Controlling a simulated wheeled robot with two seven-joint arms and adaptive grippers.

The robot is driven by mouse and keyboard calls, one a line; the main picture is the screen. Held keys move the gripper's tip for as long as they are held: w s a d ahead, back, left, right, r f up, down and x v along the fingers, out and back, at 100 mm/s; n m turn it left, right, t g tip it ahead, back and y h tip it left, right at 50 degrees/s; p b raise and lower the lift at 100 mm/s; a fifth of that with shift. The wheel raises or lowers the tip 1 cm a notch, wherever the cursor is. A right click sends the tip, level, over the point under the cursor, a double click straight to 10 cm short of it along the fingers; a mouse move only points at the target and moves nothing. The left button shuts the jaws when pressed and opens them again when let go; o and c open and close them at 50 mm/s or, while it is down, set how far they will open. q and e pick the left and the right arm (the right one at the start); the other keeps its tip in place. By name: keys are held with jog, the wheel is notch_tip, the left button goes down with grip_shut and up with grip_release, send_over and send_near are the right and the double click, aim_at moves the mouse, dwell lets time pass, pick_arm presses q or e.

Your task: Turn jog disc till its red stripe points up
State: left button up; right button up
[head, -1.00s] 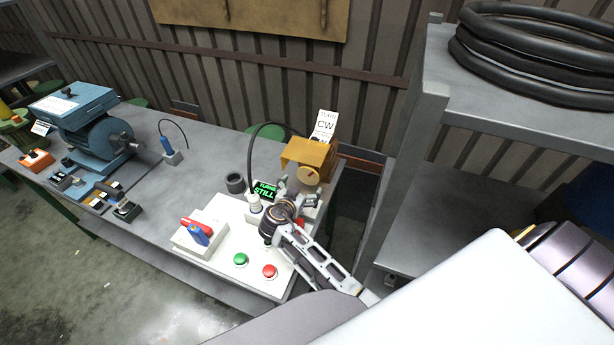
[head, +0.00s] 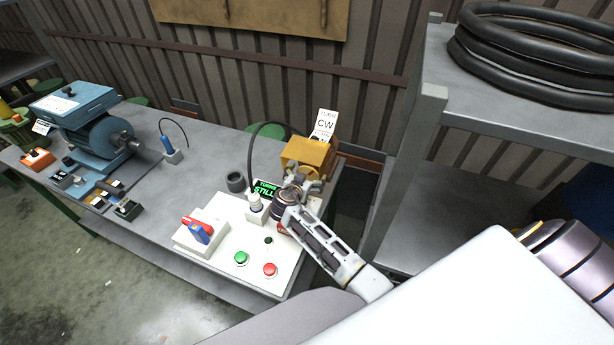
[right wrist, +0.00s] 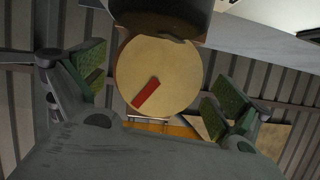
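The jog disc (right wrist: 160,72) is a pale brass disc on the front of a yellow housing (head: 307,152) at the right end of the bench. It is mostly hidden in the head view. In the right wrist view its red stripe (right wrist: 146,94) slants to the lower left of the picture. A dark block hides the disc's top edge there. My right gripper (head: 304,183) is at the disc. Its green-padded fingers (right wrist: 157,92) are spread wide, one on each side of the disc, with gaps showing. My left gripper is not in view.
A "CW" card (head: 325,125) stands behind the housing. A display (head: 265,189) reads "STILL". The white panel has a green button (head: 241,258), a red button (head: 270,270) and a red-and-blue switch (head: 199,230). A blue motor (head: 100,140) stands far left. A grey shelf (head: 420,190) is close on the right.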

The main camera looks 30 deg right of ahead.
jog(key=c, duration=0.9)
jog(key=shift+o, duration=0.2)
jog(key=shift+f+n+b, duration=0.1)
jog(key=shift+n+b, duration=0.2)
jog(key=shift+b, duration=0.1)
jog(key=shift+w+a+n+g+h+b, duration=0.1)
jog(key=shift+n+g+h+b, duration=0.45)
jog(key=shift+n+b, duration=0.3)
jog(key=shift+n+g+h+b, duration=0.45)
jog(key=shift+n, duration=0.4)
jog(key=o, duration=1)
